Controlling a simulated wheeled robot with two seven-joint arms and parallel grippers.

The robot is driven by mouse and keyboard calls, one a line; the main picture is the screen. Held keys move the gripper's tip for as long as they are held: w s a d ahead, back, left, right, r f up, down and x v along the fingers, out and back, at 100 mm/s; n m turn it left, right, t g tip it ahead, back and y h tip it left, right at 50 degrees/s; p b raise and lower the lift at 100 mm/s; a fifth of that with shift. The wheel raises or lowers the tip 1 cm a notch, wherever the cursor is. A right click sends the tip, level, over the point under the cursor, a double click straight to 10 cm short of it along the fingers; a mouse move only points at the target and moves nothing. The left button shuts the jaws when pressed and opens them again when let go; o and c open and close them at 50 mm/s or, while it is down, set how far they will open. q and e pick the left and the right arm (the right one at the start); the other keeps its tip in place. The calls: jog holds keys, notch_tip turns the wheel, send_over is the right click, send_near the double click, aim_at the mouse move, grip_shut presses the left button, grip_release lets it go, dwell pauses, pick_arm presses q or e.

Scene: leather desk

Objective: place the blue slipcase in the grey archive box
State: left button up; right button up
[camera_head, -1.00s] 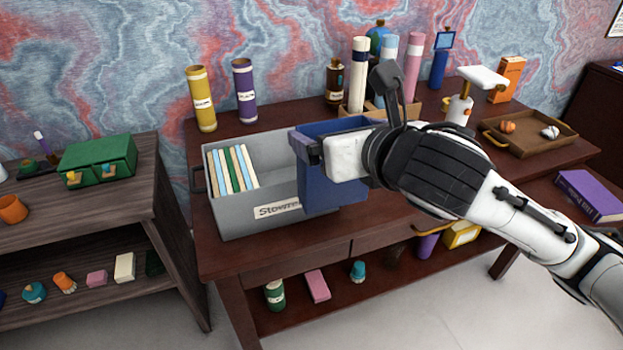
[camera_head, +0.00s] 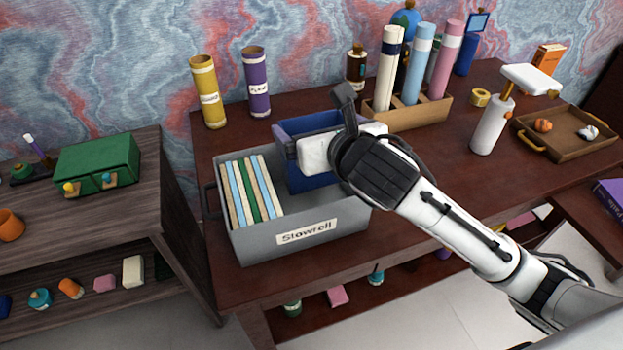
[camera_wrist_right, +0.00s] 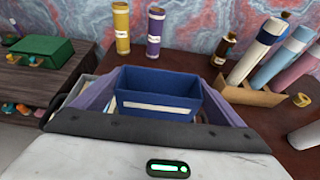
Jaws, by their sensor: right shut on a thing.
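The blue slipcase (camera_head: 303,176) is an open-topped blue box. My right gripper (camera_head: 297,148) is shut on it. The slipcase is upright, its lower part inside the right half of the grey archive box (camera_head: 303,231). Whether it touches the box floor is hidden. In the right wrist view the slipcase (camera_wrist_right: 157,92) sits between the two fingers, with a pale label on its near face. The grey box carries a "Stowroll" label and holds several thin upright folders (camera_head: 250,190) in its left part. My left gripper is not in view.
Yellow (camera_head: 208,92) and purple (camera_head: 257,82) tubes stand behind the box. A wooden rack (camera_head: 418,112) of tall rolls stands right of it, with a white pump bottle (camera_head: 487,128) and a brown tray (camera_head: 565,140) further right. A green case (camera_head: 97,163) sits on the left shelf.

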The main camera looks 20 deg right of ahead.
notch_tip(320, 180, down, 8)
jog(key=shift+r+b, duration=0.1)
jog(key=shift+b, duration=0.45)
jog(key=o, duration=1.1)
jog(key=shift+f, duration=0.2)
jog(key=shift+r, duration=0.2)
jog(key=v, duration=1.2)
jog(key=shift+p, duration=0.35)
